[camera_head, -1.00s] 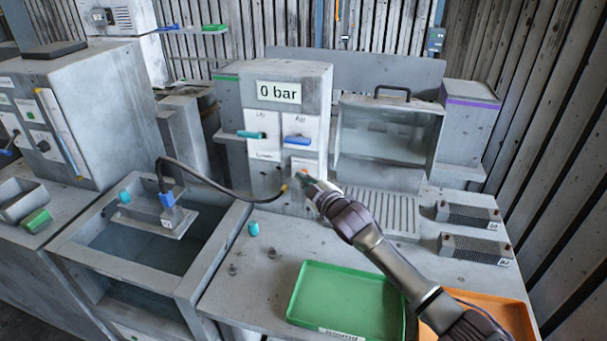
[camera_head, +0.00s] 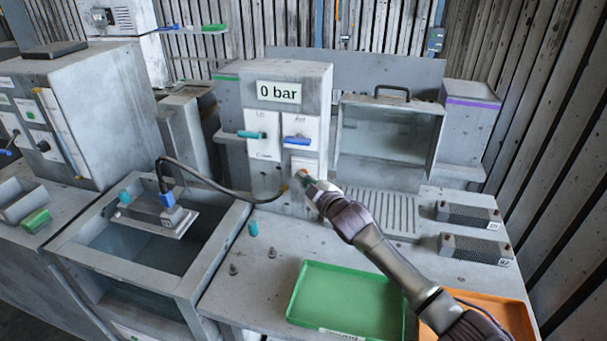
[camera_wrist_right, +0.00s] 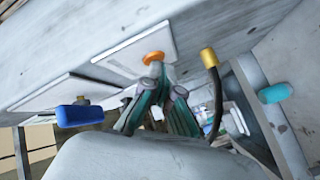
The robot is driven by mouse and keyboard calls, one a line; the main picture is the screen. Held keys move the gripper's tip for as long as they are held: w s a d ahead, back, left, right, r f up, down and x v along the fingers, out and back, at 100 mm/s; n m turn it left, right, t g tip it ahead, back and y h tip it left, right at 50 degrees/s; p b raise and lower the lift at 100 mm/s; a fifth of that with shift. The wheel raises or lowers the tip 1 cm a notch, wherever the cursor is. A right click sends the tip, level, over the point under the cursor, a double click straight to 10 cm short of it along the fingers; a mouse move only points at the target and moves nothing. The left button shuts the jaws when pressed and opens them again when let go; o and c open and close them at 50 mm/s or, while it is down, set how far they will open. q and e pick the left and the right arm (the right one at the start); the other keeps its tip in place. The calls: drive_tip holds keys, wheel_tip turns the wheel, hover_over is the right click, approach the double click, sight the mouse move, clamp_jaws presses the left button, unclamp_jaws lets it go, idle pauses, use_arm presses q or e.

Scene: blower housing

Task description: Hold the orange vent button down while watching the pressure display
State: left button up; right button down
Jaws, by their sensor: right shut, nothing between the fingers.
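The pressure display (camera_head: 279,92) reads "0 bar" at the top of the grey control box (camera_head: 310,85). The orange vent button (camera_wrist_right: 154,57) sits on a white plate on the box front in the right wrist view. In the head view my right gripper hides the button. My right gripper (camera_head: 305,179) is shut and empty, fingers pointing at the plate. In the wrist view its fingertips (camera_wrist_right: 157,72) overlap the button's lower edge; whether they press it I cannot tell. My left gripper is not in view.
A blue lever (camera_head: 298,140) and a teal lever (camera_head: 250,134) stick out above. A black hose (camera_head: 225,187) runs from the box to a grey block (camera_head: 158,213) over the open tank (camera_head: 225,235). A green tray (camera_head: 345,300) and orange tray (camera_head: 510,318) lie in front.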

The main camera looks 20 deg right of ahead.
drive_tip(key=shift+s+a+p, duration=0.45)
drive_tip(key=shift+s+p, duration=0.05)
drive_tip(key=shift+s, duration=0.15)
drive_tip(key=s+a+p, duration=0.1)
drive_tip(key=s, duration=0.1)
drive_tip(key=s+a+p, duration=0.1)
drive_tip(key=s, duration=0.1)
drive_tip(key=shift+a, duration=0.4)
idle(0.5)
